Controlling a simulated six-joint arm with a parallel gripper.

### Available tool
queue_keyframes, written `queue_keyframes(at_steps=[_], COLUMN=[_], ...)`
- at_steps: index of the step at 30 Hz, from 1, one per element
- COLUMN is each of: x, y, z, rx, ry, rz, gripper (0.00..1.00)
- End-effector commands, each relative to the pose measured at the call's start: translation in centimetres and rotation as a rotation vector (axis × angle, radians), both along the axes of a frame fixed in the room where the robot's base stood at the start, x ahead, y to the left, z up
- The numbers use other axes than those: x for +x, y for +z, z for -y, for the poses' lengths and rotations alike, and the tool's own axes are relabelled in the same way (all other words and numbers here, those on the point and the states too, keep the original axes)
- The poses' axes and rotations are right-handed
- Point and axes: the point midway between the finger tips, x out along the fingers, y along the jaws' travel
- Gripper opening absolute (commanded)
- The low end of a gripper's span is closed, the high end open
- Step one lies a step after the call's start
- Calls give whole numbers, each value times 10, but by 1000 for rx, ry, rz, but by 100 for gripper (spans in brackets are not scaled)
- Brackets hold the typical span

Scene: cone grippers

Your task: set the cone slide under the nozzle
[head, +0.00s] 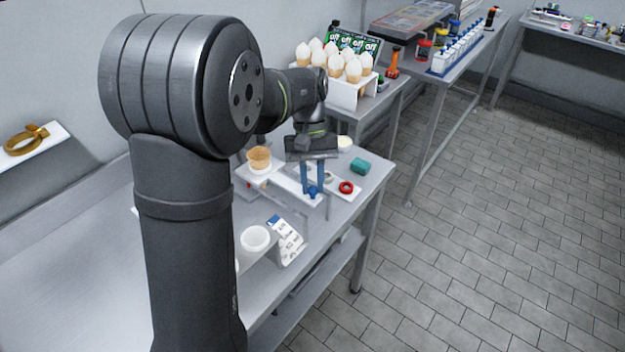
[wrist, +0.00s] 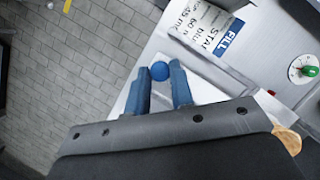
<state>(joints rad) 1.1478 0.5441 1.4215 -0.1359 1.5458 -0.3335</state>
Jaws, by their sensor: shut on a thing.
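My gripper (head: 313,184), with blue fingers pointing down, is shut on the blue knob (head: 313,191) at the near end of the white cone slide (head: 288,182). In the wrist view the blue knob (wrist: 160,70) shows between the two fingertips. A tan cone (head: 259,158) stands upright at the slide's other end, in a white holder. Part of a tan cone (wrist: 287,139) shows at the right edge of the wrist view, behind my gripper. I cannot make out the nozzle; my arm covers much of that area.
A rack of filled cones (head: 345,88) stands behind.

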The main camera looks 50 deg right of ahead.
Motion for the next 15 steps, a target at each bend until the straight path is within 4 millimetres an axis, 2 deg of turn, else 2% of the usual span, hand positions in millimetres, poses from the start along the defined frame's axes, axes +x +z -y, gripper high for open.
queue_keyframes(at_steps=[5, 11, 15], x=[10, 42, 45], y=[0, 0, 0], z=[0, 0, 0], rx=[0, -1, -1], ry=[2, 2, 0], rz=[0, 1, 1], gripper=[0, 0, 0])
